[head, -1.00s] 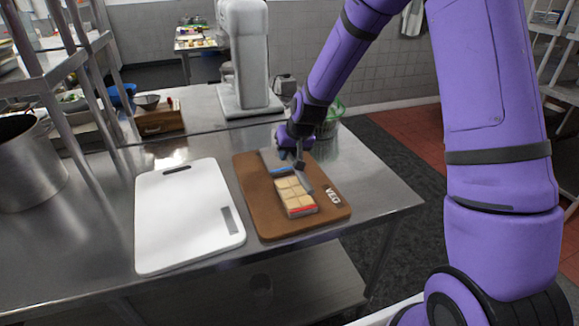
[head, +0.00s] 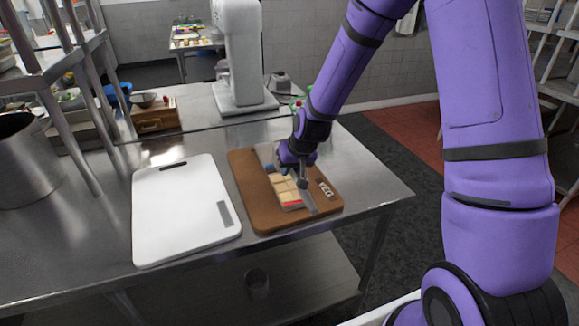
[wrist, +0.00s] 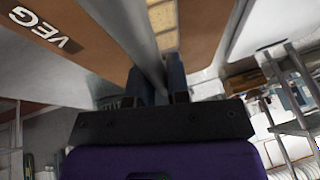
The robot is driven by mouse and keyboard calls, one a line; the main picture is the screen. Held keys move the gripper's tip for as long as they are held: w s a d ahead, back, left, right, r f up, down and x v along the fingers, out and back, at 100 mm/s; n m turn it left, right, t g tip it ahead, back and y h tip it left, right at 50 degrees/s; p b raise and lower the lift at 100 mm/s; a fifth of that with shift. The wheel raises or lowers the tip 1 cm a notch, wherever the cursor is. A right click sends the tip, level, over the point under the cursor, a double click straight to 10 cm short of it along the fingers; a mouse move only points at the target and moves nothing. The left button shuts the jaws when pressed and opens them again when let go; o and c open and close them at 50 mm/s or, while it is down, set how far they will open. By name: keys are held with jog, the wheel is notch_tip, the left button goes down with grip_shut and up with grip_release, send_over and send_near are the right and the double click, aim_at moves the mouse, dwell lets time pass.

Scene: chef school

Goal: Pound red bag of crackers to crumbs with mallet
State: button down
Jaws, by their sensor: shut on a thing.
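The cracker bag (head: 284,187) lies flat on the brown cutting board marked VEG (head: 262,213). It looks clear, with rows of pale whole crackers and a red band at its near end. My gripper (head: 300,167) is over the bag's far right part and partly hides it. It is shut on the grey mallet (head: 308,199), which slants down toward the bag's right side; whether it touches the bag or board is unclear. In the wrist view the grey mallet handle (wrist: 138,40) runs between the fingers, with crackers (wrist: 164,18) beyond it.
A white cutting board (head: 180,215) lies to the left on the steel table (head: 90,235). A large pot (head: 25,165) and rack legs stand at far left. A white mixer (head: 238,60) and wooden box (head: 155,120) stand behind. The table's right edge is clear.

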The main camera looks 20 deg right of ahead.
jog(key=shift+f, duration=0.1)
notch_tip(320, 180, down, 3)
jog(key=shift+f, duration=0.15)
dwell(0.3)
notch_tip(320, 180, up, 6)
jog(key=shift+r, duration=0.15)
dwell(0.3)
